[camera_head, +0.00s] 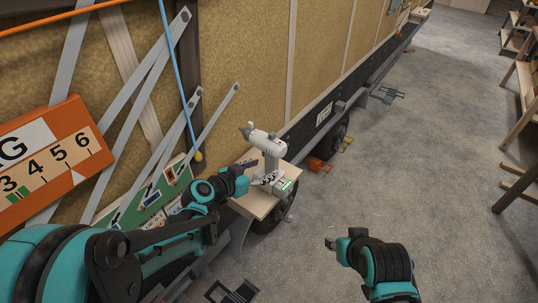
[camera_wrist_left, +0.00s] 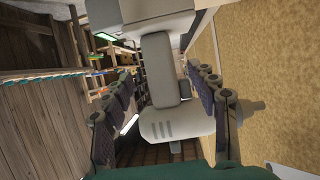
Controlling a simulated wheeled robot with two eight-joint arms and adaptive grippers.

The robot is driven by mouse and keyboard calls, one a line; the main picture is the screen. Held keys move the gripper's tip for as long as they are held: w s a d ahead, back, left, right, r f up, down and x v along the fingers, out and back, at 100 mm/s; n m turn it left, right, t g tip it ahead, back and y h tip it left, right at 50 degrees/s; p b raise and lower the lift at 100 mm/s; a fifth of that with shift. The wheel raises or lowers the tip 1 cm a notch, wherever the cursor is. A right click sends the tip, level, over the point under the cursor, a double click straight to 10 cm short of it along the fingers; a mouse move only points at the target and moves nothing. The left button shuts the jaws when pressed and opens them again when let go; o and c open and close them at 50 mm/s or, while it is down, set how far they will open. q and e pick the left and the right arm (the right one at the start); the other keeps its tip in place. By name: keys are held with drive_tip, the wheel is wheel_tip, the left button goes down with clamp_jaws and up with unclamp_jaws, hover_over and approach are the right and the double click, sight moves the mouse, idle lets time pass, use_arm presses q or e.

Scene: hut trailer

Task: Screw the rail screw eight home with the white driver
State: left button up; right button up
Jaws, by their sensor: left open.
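The white driver (camera_head: 268,145) stands upright on a small wooden shelf (camera_head: 254,201) beside the trailer wall. Its grey nose points left and its base has a green light. My left gripper (camera_head: 256,172) is at the left side of the driver's handle. In the left wrist view the driver's handle (camera_wrist_left: 166,68) lies between the two spread fingers of my left gripper (camera_wrist_left: 160,85), with gaps on both sides. My right gripper (camera_head: 330,243) hangs over the floor, lower right; its fingers are too small to read. I cannot make out rail screw eight.
An orange numbered scale board (camera_head: 52,150) and slanted grey metal bars (camera_head: 135,110) are on the wall at left. A blue cord (camera_head: 177,70) hangs near the shelf. Wooden racks (camera_head: 525,110) stand at far right. The concrete floor (camera_head: 420,160) between is mostly clear.

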sight(268, 165)
use_arm(q)
drive_tip(key=b+x, duration=0.1)
drive_tip(key=x, duration=0.3)
drive_tip(key=shift+w+d+f, duration=0.1)
drive_tip(key=shift+w+d, duration=0.15)
drive_tip(key=shift+d, duration=0.05)
drive_tip(key=shift+w+d+f, duration=0.1)
drive_tip(key=shift+w+d, duration=0.1)
drive_tip(key=shift+w, duration=0.15)
drive_tip(key=shift+s, duration=0.1)
drive_tip(key=c, duration=0.3)
clamp_jaws()
